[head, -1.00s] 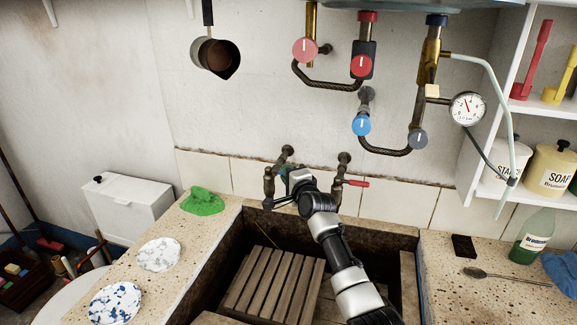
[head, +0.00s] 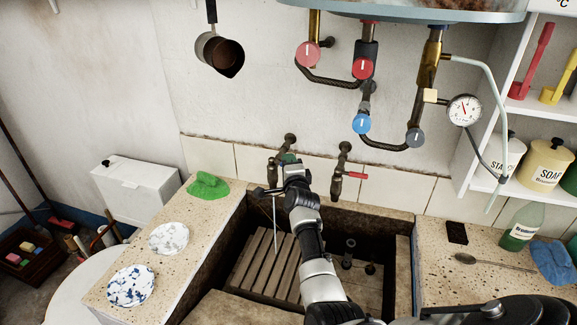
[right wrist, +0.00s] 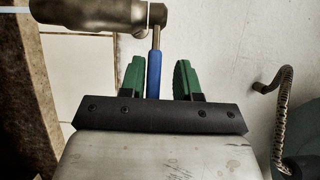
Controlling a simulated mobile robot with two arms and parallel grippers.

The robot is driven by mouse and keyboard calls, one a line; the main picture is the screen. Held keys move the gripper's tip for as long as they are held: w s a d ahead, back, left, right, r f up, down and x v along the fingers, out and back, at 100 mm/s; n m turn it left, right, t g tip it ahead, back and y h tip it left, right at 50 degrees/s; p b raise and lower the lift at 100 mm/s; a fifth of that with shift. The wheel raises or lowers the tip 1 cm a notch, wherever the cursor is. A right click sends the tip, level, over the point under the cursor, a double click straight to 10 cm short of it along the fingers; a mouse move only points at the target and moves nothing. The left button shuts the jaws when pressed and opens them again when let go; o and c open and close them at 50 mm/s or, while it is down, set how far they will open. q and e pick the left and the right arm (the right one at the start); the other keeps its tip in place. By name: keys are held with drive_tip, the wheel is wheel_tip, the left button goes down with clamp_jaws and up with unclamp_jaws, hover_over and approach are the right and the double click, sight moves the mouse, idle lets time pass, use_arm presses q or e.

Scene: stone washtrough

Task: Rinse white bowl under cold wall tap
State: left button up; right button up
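My right gripper (head: 289,160) is at the left wall tap (head: 271,176) over the stone trough (head: 232,232). In the right wrist view its green fingers (right wrist: 158,75) stand apart on either side of the tap's blue lever (right wrist: 153,76), with a clear gap on the right side. A thin pale stream (head: 275,228) falls from the tap's spout into the trough. A white dish with faint grey speckles (head: 168,238) lies on the left counter; I cannot tell whether it is the white bowl. My left gripper is out of view.
A blue-speckled dish (head: 131,286) and a green cloth (head: 207,186) are on the left counter. A second tap with a red lever (head: 355,175) is to the right. A wooden slatted rack (head: 262,262) lies in the trough. A bottle (head: 522,228) stands on the right counter.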

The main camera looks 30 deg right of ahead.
drive_tip(key=shift+o, duration=0.4)
drive_tip(key=shift+f, duration=0.2)
drive_tip(key=shift+s, duration=0.1)
drive_tip(key=shift+s+a+p, duration=0.15)
drive_tip(key=shift+p, duration=0.15)
drive_tip(key=p+v, duration=0.6)
drive_tip(key=v, duration=0.4)
drive_tip(key=shift+s+r, duration=0.15)
drive_tip(key=shift+c, duration=0.4)
